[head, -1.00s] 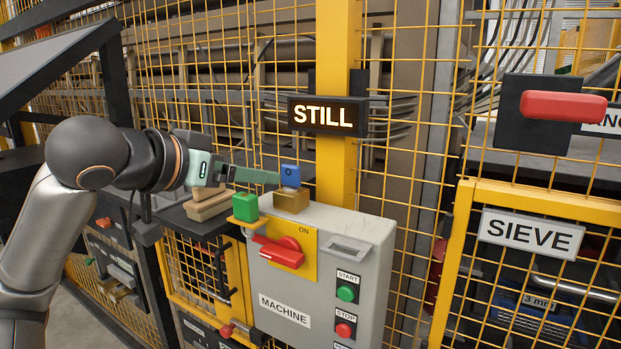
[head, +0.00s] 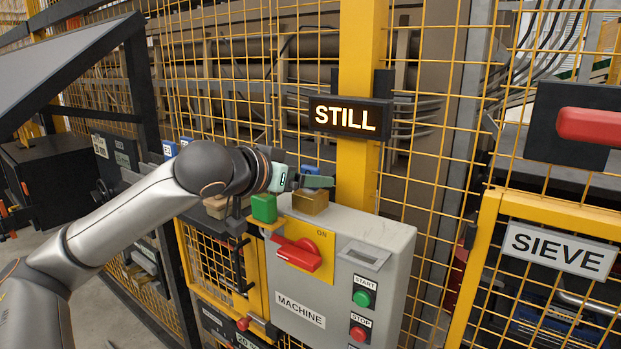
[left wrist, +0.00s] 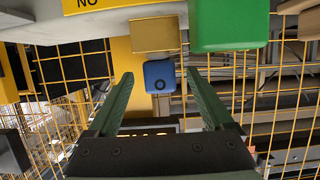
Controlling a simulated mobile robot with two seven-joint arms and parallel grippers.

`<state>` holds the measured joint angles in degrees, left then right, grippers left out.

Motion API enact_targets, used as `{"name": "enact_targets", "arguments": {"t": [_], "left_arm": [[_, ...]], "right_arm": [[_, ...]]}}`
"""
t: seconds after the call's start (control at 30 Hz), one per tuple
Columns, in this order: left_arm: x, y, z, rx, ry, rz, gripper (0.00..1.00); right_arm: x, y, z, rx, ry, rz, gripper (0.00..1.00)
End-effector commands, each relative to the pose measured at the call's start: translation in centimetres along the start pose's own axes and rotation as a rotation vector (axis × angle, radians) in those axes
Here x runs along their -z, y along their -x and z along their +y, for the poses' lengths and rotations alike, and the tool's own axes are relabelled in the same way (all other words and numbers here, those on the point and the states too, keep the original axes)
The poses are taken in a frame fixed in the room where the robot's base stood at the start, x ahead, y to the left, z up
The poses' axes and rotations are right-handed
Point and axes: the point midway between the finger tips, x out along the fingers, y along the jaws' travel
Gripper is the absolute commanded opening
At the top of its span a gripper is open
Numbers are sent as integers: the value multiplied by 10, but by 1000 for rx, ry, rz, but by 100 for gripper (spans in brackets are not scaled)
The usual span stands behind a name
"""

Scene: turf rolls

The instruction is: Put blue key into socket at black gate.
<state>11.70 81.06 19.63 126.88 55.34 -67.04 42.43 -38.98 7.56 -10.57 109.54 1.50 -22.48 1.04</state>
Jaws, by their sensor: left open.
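A blue key (head: 310,170) stands on a brass block (head: 311,202) on top of the grey machine box. My left gripper (head: 326,181) is at the key and partly hides it. In the left wrist view my left gripper (left wrist: 158,78) is open, and the blue key (left wrist: 159,77) shows between its fingertips, with visible gaps and no grip on it. The brass block (left wrist: 155,35) adjoins the key there. I cannot make out a black gate or its socket for certain. My right gripper is not in view.
A green block (head: 264,208) is close beside the brass block. The machine box (head: 376,245) carries a red switch handle (head: 298,254) and start and stop buttons. A lit STILL sign (head: 349,117) hangs on the yellow post (head: 357,175). Yellow mesh fencing stands behind.

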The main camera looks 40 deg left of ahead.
Motion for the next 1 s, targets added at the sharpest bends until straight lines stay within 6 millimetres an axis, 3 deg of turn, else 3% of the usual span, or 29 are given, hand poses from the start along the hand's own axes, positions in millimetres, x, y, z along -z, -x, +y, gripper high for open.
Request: {"name": "enact_targets", "arguments": {"t": [0.2, 0.5, 1.0], "left_arm": [[3, -17, 0, 2, -3, -1, 85], [1, -20, 1, -1, 1, 1, 85], [1, -20, 1, -1, 0, 1, 29]], "right_arm": [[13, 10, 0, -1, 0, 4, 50], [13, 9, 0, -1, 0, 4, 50], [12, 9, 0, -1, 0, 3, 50]]}}
